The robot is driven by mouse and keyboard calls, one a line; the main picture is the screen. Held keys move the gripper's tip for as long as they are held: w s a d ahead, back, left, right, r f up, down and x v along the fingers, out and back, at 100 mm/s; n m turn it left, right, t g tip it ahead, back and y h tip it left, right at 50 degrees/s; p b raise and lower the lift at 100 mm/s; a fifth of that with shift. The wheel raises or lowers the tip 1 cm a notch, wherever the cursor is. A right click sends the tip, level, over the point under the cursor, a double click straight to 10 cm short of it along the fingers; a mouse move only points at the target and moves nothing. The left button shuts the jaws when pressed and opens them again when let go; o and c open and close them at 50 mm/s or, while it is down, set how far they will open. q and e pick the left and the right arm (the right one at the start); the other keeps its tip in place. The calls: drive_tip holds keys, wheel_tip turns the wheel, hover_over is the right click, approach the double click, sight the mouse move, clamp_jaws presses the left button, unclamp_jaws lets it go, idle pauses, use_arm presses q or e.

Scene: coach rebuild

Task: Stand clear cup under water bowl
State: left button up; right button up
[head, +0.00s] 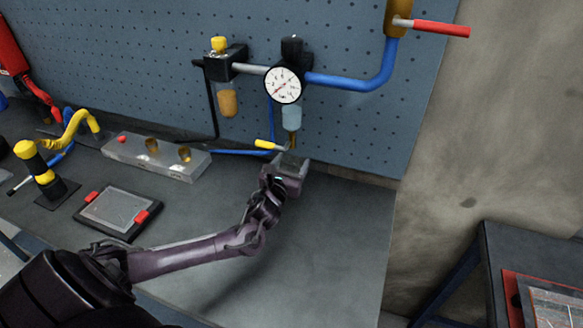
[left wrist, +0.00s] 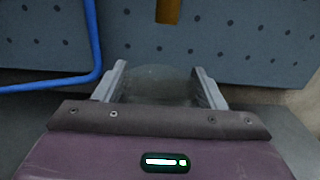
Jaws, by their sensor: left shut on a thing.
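The water bowl (head: 291,117) is the pale blue, see-through bowl behind and below the round gauge, with a brass drain (head: 293,138) at its bottom. A brass piece (left wrist: 168,11) also shows at the top of the left wrist view. My left gripper (head: 292,160) is just below the drain, near the back of the bench. It is shut on the clear cup (left wrist: 160,84), a faint see-through shape between its two fingers in the left wrist view. In the head view the cup is hard to make out. I cannot tell whether it touches the bench. My right gripper is not in view.
A yellow-handled lever (head: 268,144) sticks out left of the drain. An amber bowl (head: 228,103) hangs further left. A metal block (head: 157,157) and a tablet (head: 115,212) lie on the left of the bench (head: 335,245). The bench's right side is clear.

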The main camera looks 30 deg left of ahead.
use_arm(q)
drive_tip(key=shift+f, duration=0.85)
drive_tip(key=shift+w+f+p, duration=0.3)
drive_tip(key=shift+f+p, duration=0.05)
drive_tip(key=shift+p, duration=0.05)
drive_tip(key=shift+s, duration=0.1)
drive_tip(key=shift+f, duration=0.2)
drive_tip(key=o, duration=1.1)
drive_tip(key=shift+c, duration=0.2)
